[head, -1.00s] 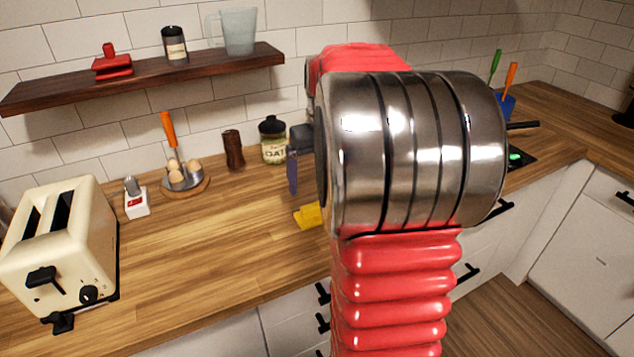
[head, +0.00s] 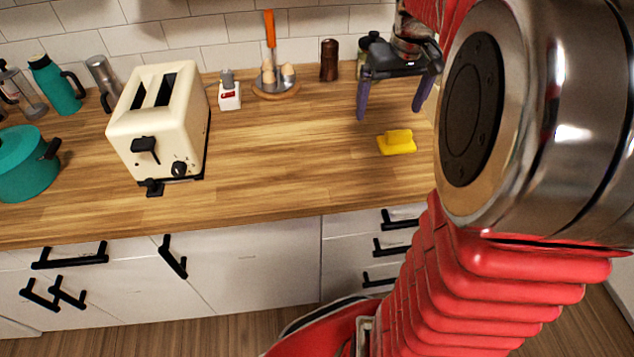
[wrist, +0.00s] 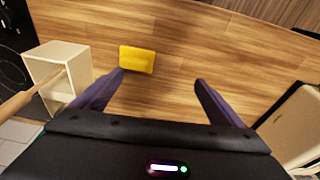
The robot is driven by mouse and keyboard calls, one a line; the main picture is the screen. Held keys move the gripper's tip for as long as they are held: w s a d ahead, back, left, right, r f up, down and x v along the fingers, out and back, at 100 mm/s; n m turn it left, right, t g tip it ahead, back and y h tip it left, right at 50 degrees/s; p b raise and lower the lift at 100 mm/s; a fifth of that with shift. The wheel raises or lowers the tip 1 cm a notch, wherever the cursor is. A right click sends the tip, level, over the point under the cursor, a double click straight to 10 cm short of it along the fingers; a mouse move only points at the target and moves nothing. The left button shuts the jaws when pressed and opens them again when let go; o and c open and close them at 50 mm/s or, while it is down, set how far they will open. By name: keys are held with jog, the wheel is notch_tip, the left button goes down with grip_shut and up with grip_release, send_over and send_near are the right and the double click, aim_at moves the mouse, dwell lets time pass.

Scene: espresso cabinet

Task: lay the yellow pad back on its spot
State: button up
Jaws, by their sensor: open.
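The yellow pad (head: 397,142) lies on the wooden counter (head: 290,165), right of the toaster. It has a raised ridge on top in the head view. In the wrist view the yellow pad (wrist: 137,59) lies beyond the tip of the left finger. My gripper (head: 389,112) is open and empty, its dark purple fingers above the counter and behind the pad in the head view. In the wrist view my gripper (wrist: 158,78) has its two fingers wide apart with bare counter between them. I cannot make out a marked spot for the pad.
A cream toaster (head: 160,122) stands at the left. A small white device (head: 229,96), an egg holder (head: 275,85) and a brown grinder (head: 329,60) stand along the back. A pale open box (wrist: 57,70) shows in the wrist view. The middle counter is clear.

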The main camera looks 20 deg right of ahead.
jog(key=s+a+n+t, duration=0.1)
jog(key=s+a, duration=0.3)
jog(key=a, duration=0.4)
jog(key=s+a+n+t, duration=0.1)
jog(key=s+a, duration=0.4)
jog(key=a, duration=0.3)
jog(key=s+a+f+t, duration=0.1)
jog(key=s+a, duration=0.3)
jog(key=a, duration=0.4)
jog(key=shift+s+a+n+t+y, duration=0.2)
jog(key=shift+s+n+t+y, duration=0.1)
jog(key=shift+n+t, duration=0.1)
jog(key=shift+c, duration=0.2)
